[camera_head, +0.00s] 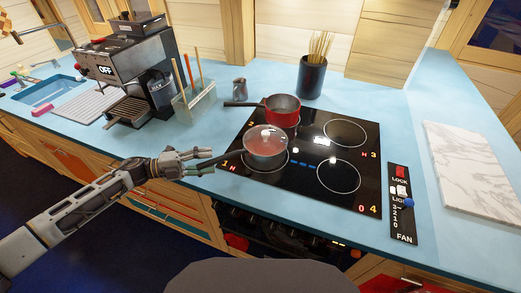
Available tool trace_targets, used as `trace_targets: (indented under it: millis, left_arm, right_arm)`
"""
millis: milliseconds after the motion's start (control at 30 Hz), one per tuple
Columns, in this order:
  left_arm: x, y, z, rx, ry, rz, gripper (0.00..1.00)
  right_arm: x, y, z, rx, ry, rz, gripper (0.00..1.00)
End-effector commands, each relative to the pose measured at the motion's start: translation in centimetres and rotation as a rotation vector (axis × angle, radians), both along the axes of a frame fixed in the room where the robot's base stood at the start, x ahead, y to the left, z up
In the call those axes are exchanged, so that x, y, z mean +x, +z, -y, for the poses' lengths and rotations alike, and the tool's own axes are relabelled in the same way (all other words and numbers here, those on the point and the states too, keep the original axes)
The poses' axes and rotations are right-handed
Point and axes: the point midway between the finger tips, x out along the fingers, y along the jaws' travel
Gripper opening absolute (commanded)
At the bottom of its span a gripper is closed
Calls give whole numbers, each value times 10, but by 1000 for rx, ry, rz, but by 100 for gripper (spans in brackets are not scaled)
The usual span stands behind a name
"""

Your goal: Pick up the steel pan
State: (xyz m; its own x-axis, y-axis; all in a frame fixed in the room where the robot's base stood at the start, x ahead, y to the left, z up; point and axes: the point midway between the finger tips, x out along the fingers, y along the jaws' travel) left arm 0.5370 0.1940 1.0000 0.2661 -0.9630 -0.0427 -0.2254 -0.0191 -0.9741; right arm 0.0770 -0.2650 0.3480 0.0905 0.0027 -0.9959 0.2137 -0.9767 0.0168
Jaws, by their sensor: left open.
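The steel pan (265,154) sits on the front left burner of the black stove, with a lid (266,138) on top. Its handle points left toward my left gripper (210,161). My left gripper is open, at the counter's front edge just left of the stove, with its fingertips close to the handle. I cannot tell whether the fingers touch the handle or are around it. My right gripper is not in view.
A red pan (282,112) with a dark handle stands behind the steel pan. A utensil holder (195,103), a coffee machine (135,70) and a small jug (239,87) stand behind left. A dark pot (311,79) is at the back. A marble board (475,170) lies right.

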Motion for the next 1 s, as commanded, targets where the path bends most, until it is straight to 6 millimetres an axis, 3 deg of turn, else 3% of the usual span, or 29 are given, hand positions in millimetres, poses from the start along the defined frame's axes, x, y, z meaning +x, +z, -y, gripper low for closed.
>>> trace_targets:
  millis: [400,967,1000]
  left_arm:
    - [6,2,39,-2,-1,1,44]
    - [6,1,43,-1,-1,-1,44]
    - [6,1,42,-1,-1,-1,40]
  right_arm:
    - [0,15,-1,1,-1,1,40]
    - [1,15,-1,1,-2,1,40]
    - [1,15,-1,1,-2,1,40]
